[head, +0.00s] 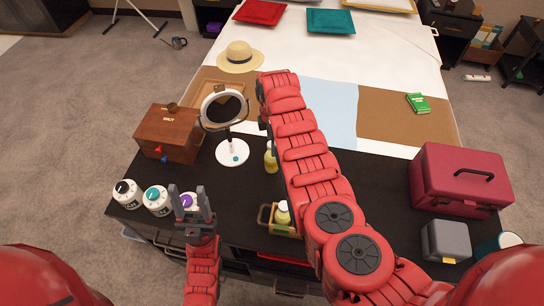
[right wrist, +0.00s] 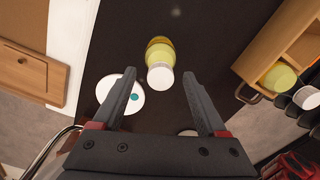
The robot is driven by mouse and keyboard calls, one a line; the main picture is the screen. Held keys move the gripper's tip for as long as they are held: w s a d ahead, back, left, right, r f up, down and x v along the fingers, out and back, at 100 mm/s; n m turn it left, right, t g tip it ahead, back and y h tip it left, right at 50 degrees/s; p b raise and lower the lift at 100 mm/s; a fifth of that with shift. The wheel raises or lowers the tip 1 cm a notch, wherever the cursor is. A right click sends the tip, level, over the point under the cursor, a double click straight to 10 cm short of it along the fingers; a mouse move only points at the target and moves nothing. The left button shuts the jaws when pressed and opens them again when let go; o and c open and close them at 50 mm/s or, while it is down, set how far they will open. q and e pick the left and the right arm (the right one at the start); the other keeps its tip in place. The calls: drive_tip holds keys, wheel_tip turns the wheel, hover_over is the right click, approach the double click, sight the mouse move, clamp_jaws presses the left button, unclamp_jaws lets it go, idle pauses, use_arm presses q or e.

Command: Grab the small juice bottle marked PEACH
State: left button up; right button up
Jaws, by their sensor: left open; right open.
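A small yellow-green bottle (head: 271,157) with a white cap stands on the dark counter, partly behind my right arm. In the right wrist view this bottle (right wrist: 160,62) shows from above, just beyond and between the open fingers of my right gripper (right wrist: 161,80), apart from them. Another yellow-green bottle (head: 283,213) with a pale cap sits in a wooden caddy (head: 265,216); it also shows in the right wrist view (right wrist: 280,77). I cannot read PEACH on either bottle.
A round mirror (head: 223,108) on a white base stands left of the bottle, beside a wooden box (head: 168,132). White canisters (head: 157,201) line the front left. A red case (head: 458,178) and grey box (head: 446,241) stand at right. A bed (head: 390,60) lies behind.

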drive_tip(key=shift+f, duration=0.95)
clamp_jaws()
idle(0.8)
